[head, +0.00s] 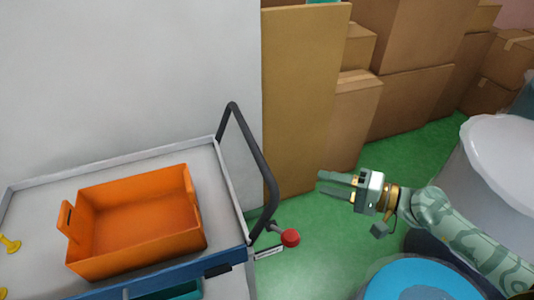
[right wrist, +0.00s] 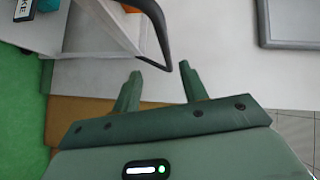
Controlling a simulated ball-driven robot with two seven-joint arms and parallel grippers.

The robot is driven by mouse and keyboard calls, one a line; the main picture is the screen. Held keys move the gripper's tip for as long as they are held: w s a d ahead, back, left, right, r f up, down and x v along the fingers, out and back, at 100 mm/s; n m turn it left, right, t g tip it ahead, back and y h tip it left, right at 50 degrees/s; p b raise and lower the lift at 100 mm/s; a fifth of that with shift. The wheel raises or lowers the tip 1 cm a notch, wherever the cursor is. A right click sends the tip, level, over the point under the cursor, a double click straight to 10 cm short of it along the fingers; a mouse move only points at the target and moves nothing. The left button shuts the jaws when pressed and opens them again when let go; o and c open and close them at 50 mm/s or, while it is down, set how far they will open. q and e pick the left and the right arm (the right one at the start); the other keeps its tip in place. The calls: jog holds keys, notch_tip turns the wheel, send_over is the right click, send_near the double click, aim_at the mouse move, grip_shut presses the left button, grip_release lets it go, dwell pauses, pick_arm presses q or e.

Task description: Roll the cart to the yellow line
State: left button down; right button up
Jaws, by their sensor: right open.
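The cart (head: 225,190) stands at the left in the head view, with a grey top and a blue front edge. Its black push handle (head: 262,165) rises at its right end. A lever with a red knob (head: 290,237) sticks out below the handle. My right gripper (head: 322,182) is open and empty, right of the handle and apart from it, with its fingers pointing left. In the right wrist view the handle (right wrist: 155,28) shows just beyond the open fingers (right wrist: 160,70). The yellow line shows in neither view. My left gripper is not in view.
An orange bin (head: 130,180) sits on the cart, with a yellow piece (head: 10,243) left of it. A grey wall (head: 120,80) stands behind. Several cardboard boxes (head: 410,60) are stacked behind my right gripper. Green floor (head: 310,265) is clear between cart and my base.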

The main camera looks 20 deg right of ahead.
aim_at(265, 170)
jog(key=x, duration=0.5)
jog(key=p+x, duration=0.1)
jog(key=x, duration=0.4)
jog(key=p+x, duration=0.1)
jog(key=x, duration=0.5)
jog(key=shift+s+a+r, duration=0.25)
jog(key=shift+a+r, duration=0.05)
jog(key=shift+a, duration=0.05)
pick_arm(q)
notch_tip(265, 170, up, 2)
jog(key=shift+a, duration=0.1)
pick_arm(e)
grip_shut()
